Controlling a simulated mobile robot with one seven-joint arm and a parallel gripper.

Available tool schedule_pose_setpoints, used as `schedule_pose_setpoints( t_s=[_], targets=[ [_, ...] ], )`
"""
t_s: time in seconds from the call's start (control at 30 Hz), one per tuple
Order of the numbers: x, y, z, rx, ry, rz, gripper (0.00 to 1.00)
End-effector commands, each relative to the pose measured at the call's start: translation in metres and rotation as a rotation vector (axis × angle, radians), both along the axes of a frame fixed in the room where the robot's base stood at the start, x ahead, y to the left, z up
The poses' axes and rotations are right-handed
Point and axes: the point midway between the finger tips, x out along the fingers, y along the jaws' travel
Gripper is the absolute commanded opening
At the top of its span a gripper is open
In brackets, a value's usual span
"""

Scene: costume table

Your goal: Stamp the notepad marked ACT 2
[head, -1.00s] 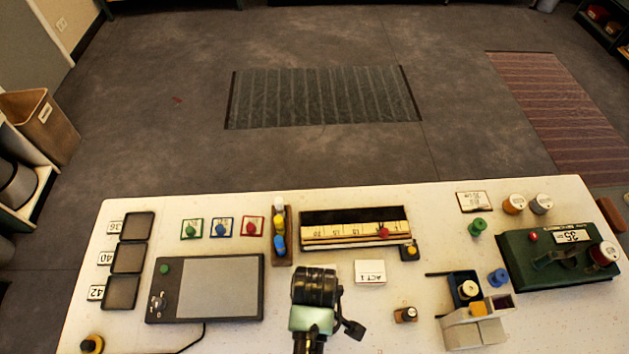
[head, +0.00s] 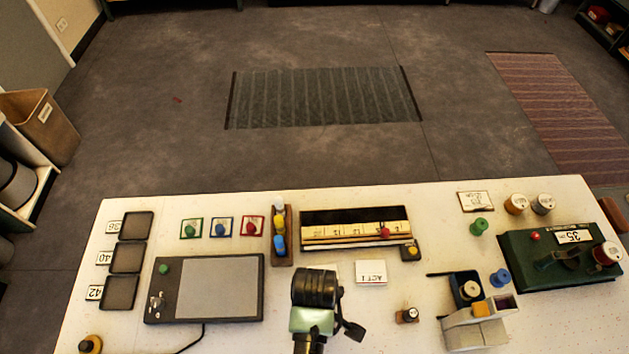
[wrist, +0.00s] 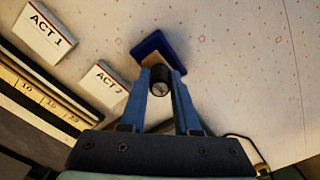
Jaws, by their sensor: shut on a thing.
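My gripper (wrist: 160,82) is shut on the black round knob of a stamp (wrist: 159,88) in the wrist view. A tan block shows just beyond the knob, over a dark blue pad (wrist: 160,45). I cannot tell whether the stamp touches the blue pad. The notepad marked ACT 2 (wrist: 105,84) lies to the left of my gripper, its right end near the left finger. The notepad marked ACT 1 (wrist: 46,33) lies farther left; it also shows in the head view (head: 371,272).
A long dark tray with a ruler (head: 350,229) lies behind my arm. A black-framed grey panel (head: 205,290) is to the left.

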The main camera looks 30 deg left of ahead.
Motion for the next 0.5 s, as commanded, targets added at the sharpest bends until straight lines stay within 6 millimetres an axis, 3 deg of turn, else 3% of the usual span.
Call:
schedule_pose_setpoints(
  t_s=[0.5],
  targets=[
    [0.0001, 0.0002, -0.0068, 0.0, 0.0, 0.0, 0.0]
  ],
)
